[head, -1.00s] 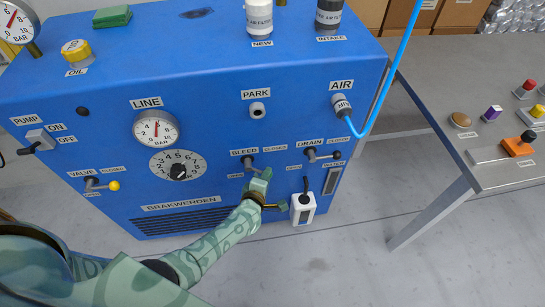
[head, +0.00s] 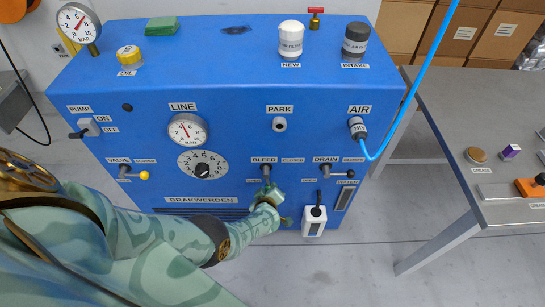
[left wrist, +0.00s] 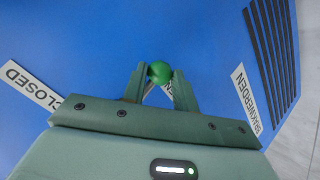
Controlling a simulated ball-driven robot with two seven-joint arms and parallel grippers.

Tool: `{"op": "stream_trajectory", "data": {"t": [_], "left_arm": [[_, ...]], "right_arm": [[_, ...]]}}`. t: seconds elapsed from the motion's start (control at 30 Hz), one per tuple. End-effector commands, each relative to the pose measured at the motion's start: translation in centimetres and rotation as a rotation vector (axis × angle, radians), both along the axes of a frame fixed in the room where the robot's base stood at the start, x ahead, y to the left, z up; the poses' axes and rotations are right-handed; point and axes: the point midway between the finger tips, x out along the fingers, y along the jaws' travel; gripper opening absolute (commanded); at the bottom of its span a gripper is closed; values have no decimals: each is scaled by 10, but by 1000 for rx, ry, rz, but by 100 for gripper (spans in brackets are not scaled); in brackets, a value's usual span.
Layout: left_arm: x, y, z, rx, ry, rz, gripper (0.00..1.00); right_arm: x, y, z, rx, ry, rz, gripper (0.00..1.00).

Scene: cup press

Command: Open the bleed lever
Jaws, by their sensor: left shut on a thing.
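The blue machine (head: 130,180) carries the bleed lever (head: 266,173) under its BLEED label. The lever points roughly straight down from its pivot, and a CLOSED label (head: 292,160) sits to the pivot's upper right. A small label lies just left below the pivot, too small to read surely. My left gripper (head: 269,190) is at the lever's lower end. In the left wrist view, its two fingers are shut on the lever's green knob (left wrist: 160,71). The lever's shaft is hidden in that view. My right gripper is not in view.
The drain lever (head: 340,173) points right, close to the right of the bleed lever. A white box with a black handle (head: 314,228) is just right of my gripper. A blue hose (head: 408,100) hangs at right.

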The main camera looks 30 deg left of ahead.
Motion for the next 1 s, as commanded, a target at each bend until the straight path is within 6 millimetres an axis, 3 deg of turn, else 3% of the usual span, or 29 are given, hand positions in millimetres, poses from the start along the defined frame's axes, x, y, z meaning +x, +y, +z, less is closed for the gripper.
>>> {"op": "stream_trajectory", "data": {"t": [0.53, 0.57, 0.6, 0.63, 1.0], "left_arm": [[-1, 1, -1, 21, 15, -3, 0], [-1, 1, -1, 21, 15, -3, 34], [-1, 1, -1, 21, 15, -3, 45], [-1, 2, -1, 21, 15, -3, 50], [-3, 1, 6, 20, 12, 0, 50]], "right_arm": [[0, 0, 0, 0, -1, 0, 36], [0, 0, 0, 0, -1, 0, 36], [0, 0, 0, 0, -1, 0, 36], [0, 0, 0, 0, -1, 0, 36], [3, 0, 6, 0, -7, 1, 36]]}}
